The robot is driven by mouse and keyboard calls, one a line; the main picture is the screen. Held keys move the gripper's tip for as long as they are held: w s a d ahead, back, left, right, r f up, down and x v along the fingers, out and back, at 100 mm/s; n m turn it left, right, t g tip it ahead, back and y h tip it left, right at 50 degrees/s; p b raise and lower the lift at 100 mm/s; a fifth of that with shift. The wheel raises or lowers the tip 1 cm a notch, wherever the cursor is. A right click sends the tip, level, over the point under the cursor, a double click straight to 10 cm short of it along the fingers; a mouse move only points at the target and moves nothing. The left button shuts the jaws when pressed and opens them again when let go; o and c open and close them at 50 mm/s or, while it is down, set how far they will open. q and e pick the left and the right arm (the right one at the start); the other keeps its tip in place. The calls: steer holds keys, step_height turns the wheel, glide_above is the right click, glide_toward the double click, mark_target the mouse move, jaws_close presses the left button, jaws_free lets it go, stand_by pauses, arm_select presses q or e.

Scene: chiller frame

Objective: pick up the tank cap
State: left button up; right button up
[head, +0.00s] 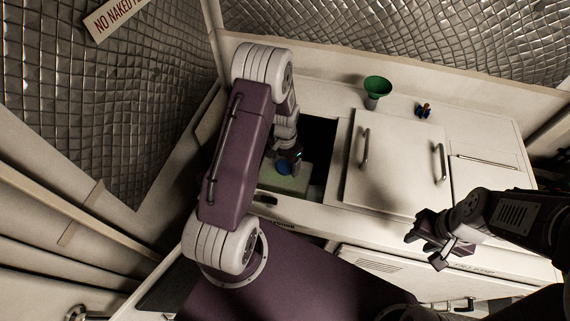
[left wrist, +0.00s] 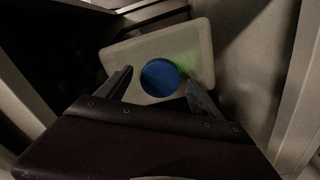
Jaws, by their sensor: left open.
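The tank cap (left wrist: 160,77) is a round blue disc on top of a pale greenish-white tank (left wrist: 200,40) inside the open compartment. In the head view the blue cap (head: 284,167) shows just below my left gripper (head: 287,158), on the pale tank top (head: 290,183). In the left wrist view my left gripper (left wrist: 158,88) is open, with one finger on each side of the cap. I cannot tell whether the fingers touch it. My right gripper (head: 438,250) is over the front edge of the cabinet at the right, with its fingers apart and nothing between them.
A green funnel (head: 377,87) and small orange and blue items (head: 424,110) stand on the back of the counter. A white lid with two handles (head: 390,165) lies right of the opening. Compartment walls (left wrist: 262,60) stand close around the tank.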

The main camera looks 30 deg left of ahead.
mark_target(285, 165)
arm_select(q)
steer(key=shift+f, duration=0.15)
steer(key=c, duration=1.4)
steer(key=shift+r+b, duration=0.35)
steer(key=shift+r, duration=0.15)
step_height(285, 165, up, 2)
steer(key=shift+w+r+b, duration=0.1)
steer(key=shift+r+b, duration=0.15)
steer(key=shift+b, duration=0.3)
steer(key=s+d+r+b, duration=0.1)
steer(key=d+r+b, duration=0.2)
steer(key=d+r, duration=0.4)
steer(key=d, duration=0.4)
steer(key=shift+s+d+r, duration=0.15)
steer(key=shift+d+r, duration=0.15)
